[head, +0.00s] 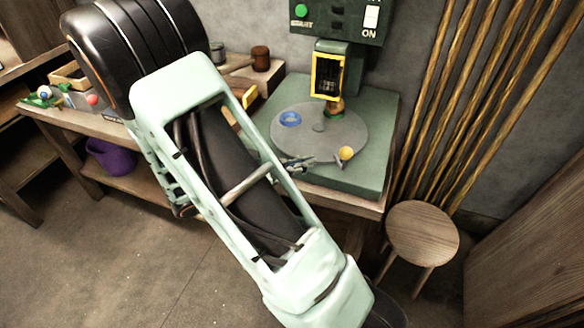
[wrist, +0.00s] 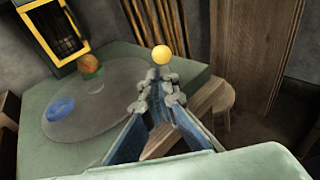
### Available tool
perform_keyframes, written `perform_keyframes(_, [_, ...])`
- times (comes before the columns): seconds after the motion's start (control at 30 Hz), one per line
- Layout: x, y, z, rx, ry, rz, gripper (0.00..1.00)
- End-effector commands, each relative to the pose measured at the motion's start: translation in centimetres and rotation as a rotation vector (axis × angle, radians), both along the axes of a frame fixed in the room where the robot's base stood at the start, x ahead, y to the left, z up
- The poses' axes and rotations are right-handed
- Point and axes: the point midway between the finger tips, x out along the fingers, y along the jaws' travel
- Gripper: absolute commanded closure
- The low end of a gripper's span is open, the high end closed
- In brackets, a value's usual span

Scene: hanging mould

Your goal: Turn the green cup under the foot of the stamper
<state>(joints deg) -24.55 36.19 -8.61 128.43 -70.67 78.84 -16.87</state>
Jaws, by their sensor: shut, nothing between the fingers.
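The stamper is a green machine with a yellow-framed head (head: 327,76), also in the wrist view (wrist: 43,37). A grey round turntable (head: 350,131) lies on its green base. A small green cup (head: 334,114) shows at the turntable's far side, partly hidden by a brown ball in its mouth (wrist: 89,62). It appears close to the stamper's head; exact alignment is unclear. A blue cup (head: 290,119) stands at the left (wrist: 60,107). A yellow ball knob (head: 346,153) is at the near right edge (wrist: 161,54). My gripper (head: 308,161) is shut and empty, left of the knob (wrist: 156,92).
A control panel (head: 336,17) with a green button and ON switch is above. Wooden poles (head: 470,90) lean at the right, behind a round stool (head: 422,232). The bench at the left holds small items; a purple bucket (head: 111,157) is below.

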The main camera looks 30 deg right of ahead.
Motion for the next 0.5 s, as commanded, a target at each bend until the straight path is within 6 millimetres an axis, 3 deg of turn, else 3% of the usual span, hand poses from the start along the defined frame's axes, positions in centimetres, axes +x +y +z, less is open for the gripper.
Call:
perform_keyframes(0.2, [0.0, -4.5, -1.1, 0.001, -0.001, -0.004, 1.0])
perform_keyframes(0.5, [0.2, -7.5, -1.5, 0.0, -0.001, -0.002, 1.0])
